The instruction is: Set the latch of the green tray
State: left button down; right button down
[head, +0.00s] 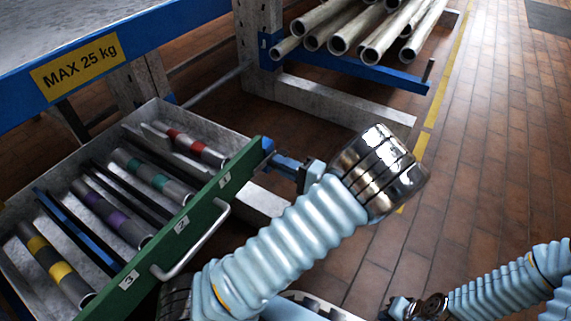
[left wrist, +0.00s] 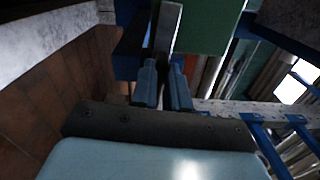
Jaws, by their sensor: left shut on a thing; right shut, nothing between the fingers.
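The tray stands out from under the blue-edged table. My left gripper (head: 279,161) is at the panel's far right end, beside a small blue part (head: 268,145). In the left wrist view its two fingers (left wrist: 164,78) are shut on a grey metal bar (left wrist: 169,30), which looks like the latch, next to the green panel (left wrist: 208,25). In the head view the latch is mostly hidden by the gripper. My right gripper (head: 399,308) is low at the bottom edge, shut and empty.
Cylinders with red (head: 192,147), teal (head: 148,176), purple (head: 108,210) and yellow (head: 52,268) bands lie in the tray. The table edge has a "MAX 25 kg" label (head: 77,69). Metal pipes (head: 370,30) rest on a rack behind. The tiled floor at right is clear.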

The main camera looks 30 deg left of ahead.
pick_arm(q)
jog(key=shift+f+n, duration=0.2)
jog(key=shift+n, duration=0.3)
jog(key=shift+b, duration=0.3)
jog(key=c, duration=1.1)
grip_release()
jog(key=d, duration=0.4)
jog(key=d+p, duration=0.1)
jog(key=d, duration=0.4)
jog(key=s+d, duration=0.1)
jog(key=d, duration=0.4)
jog(key=shift+p, duration=0.35)
